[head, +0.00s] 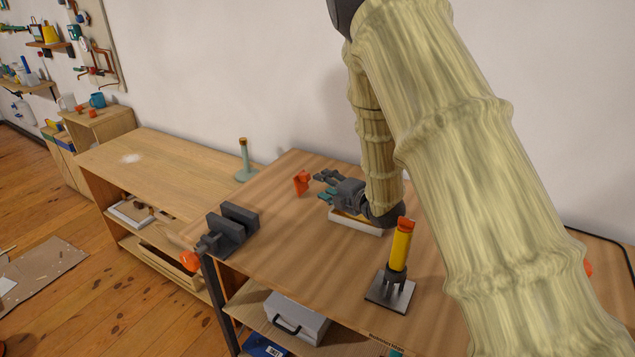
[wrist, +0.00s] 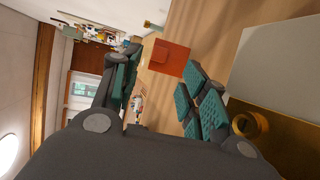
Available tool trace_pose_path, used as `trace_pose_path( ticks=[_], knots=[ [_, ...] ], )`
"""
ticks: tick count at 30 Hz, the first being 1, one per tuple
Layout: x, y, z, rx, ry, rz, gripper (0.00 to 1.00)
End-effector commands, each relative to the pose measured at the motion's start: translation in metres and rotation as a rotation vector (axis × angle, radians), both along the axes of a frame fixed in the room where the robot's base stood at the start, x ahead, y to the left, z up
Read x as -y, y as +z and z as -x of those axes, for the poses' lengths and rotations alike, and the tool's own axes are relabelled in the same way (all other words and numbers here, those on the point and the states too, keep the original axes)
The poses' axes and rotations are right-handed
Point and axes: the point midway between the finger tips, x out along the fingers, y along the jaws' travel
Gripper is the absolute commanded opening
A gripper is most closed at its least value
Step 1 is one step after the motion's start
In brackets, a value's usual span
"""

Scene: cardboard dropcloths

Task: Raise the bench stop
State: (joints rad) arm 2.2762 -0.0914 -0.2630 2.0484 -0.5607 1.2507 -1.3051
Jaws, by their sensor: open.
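A small orange-red piece (head: 302,182), which looks like the bench stop, stands up from the wooden workbench top (head: 290,222) near its back edge. In the wrist view it shows as a flat red block (wrist: 170,58) ahead of the fingers, between their tips. My gripper (head: 324,182) is open and empty, low over the bench, just right of the red piece and apart from it. Its teal finger pads (wrist: 200,100) show in the wrist view. How far the red piece stands out of the bench is hard to tell.
A white block with a brass-coloured side (head: 357,224) lies under my gripper. A dark vise (head: 230,232) sits at the bench's left edge. A yellow cylinder with an orange top (head: 400,247) stands on a grey plate in front.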

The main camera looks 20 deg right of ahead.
Motion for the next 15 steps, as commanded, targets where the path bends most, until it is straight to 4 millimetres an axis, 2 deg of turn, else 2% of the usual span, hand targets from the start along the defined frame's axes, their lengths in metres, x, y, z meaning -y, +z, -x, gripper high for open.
trace_pose_path(
  ticks=[6,15],
  knots=[
    [0.011,0.007,0.026,0.0,-0.001,-0.001,0.44],
    [0.015,0.009,0.036,0.0,0.0,0.0,0.44]
  ],
)
